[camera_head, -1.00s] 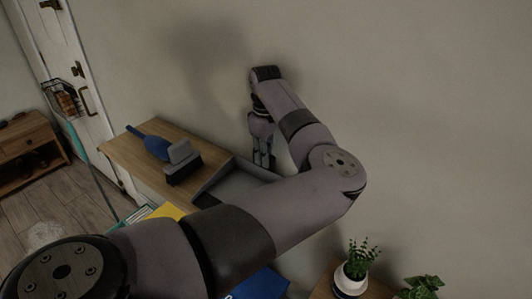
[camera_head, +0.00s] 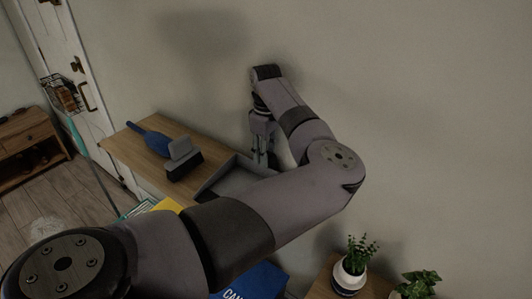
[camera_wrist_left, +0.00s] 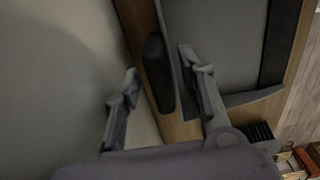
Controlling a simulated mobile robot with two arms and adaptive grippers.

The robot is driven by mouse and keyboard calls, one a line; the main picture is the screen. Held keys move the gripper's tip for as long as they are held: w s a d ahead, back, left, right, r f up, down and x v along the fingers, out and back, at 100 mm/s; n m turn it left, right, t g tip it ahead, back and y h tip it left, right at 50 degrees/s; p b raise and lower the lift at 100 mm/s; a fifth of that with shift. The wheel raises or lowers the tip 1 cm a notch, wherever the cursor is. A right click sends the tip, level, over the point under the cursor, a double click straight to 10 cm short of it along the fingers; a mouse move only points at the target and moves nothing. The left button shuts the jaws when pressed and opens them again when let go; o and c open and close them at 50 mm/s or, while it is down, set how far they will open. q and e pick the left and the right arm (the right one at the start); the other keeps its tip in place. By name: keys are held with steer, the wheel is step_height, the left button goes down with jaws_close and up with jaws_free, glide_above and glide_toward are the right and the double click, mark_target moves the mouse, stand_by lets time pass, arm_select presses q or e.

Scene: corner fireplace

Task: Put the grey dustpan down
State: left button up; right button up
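The grey dustpan (camera_head: 232,182) rests on the wooden table top beside the wall, partly hidden behind my left arm in the head view. In the left wrist view, the dustpan's grey pan (camera_wrist_left: 225,45) fills the upper right. A dark rounded piece (camera_wrist_left: 158,70), which looks like its handle, lies between the fingers. My left gripper (camera_head: 262,160) points down at the dustpan's wall side. In the left wrist view, its fingers (camera_wrist_left: 160,66) are spread with a gap on both sides of the dark piece. My right gripper is out of view.
A blue-handled brush (camera_head: 155,143) with a grey head lies left of the dustpan on the wooden table (camera_head: 125,150). The wall (camera_head: 420,130) is close behind my left gripper. Potted plants (camera_head: 350,275) stand at the lower right. A white door (camera_head: 85,75) is at the left.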

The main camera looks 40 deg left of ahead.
arm_select(q)
step_height(320, 180, up, 12)
steer(key=b, duration=0.3)
stand_by(0.5)
